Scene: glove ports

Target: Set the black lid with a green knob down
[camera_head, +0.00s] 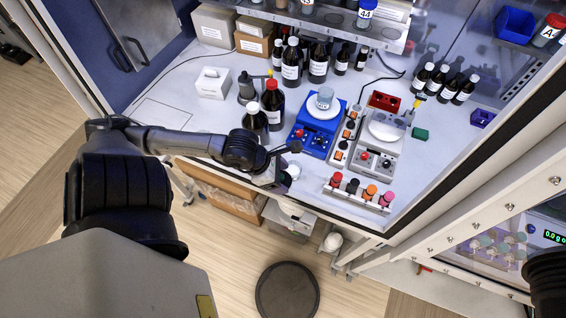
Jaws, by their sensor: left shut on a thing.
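My left gripper (272,178) is at the front edge of the white worktop, at the end of my dark arm from the left. It is shut on a small dark thing with a hint of green, which I take to be the black lid with a green knob (284,181). The gripper hides most of it, and I cannot tell whether it touches anything below. A small white round thing (293,171) shows just right of the gripper. My right gripper is out of the picture; only a dark part of that arm shows at the lower right.
Behind the gripper stand a blue stirrer (313,139), dark bottles (272,101) and a grey balance-like device (374,160). A rack of colored-cap vials (357,194) is to the right. A round black object (287,290) is below.

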